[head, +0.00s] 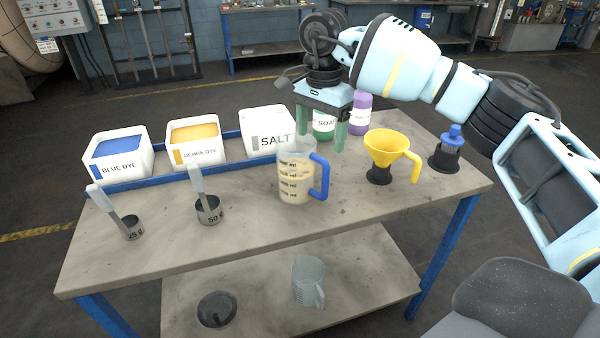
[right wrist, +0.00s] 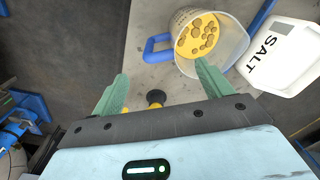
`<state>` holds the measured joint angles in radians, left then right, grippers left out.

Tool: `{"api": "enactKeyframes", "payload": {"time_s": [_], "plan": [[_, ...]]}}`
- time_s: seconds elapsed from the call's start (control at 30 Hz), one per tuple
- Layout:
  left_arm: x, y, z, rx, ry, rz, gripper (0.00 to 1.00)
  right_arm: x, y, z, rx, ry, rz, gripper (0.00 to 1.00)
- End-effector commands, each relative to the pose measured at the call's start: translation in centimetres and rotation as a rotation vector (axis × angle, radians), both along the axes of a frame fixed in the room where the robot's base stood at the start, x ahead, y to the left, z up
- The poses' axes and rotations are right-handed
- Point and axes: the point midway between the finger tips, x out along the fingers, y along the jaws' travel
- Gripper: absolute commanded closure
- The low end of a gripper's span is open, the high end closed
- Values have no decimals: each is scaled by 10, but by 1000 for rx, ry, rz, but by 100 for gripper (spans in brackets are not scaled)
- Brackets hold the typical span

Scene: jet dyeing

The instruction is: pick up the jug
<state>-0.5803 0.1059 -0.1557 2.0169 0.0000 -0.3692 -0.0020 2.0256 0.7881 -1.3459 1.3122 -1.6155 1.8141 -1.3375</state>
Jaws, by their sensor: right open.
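The jug (head: 297,182) is a clear measuring jug with a blue handle on its right side and dark scale marks. It stands upright on the table and holds a pale yellow content; in the right wrist view the jug (right wrist: 239,47) shows brownish lumps on that content. My right gripper (head: 322,140) is open and empty, with green fingers pointing down, above and behind the jug. In the right wrist view, the blue handle (right wrist: 156,50) shows beyond and between the fingers of the gripper (right wrist: 162,72), apart from them. My left gripper is not in view.
The salt box (head: 268,128) stands behind-left of the jug. Green and purple bottles (head: 360,114) stand behind. A clear jug (head: 307,280) sits on the lower shelf.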

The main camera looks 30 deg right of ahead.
Motion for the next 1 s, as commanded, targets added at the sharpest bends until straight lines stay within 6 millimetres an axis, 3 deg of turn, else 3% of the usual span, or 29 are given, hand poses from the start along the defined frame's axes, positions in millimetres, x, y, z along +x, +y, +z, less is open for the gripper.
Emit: {"api": "enactKeyframes", "payload": {"time_s": [0.2,0.47,0.8,1.0], "plan": [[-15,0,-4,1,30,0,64,-1,0,-22,0,4,0,22],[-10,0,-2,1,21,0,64,-1,0,-32,0,2,1,22],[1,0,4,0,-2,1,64,-3,0,-74,0,2,-1,22],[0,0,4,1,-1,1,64,-2,0,-77,2,1,-1,22]]}}
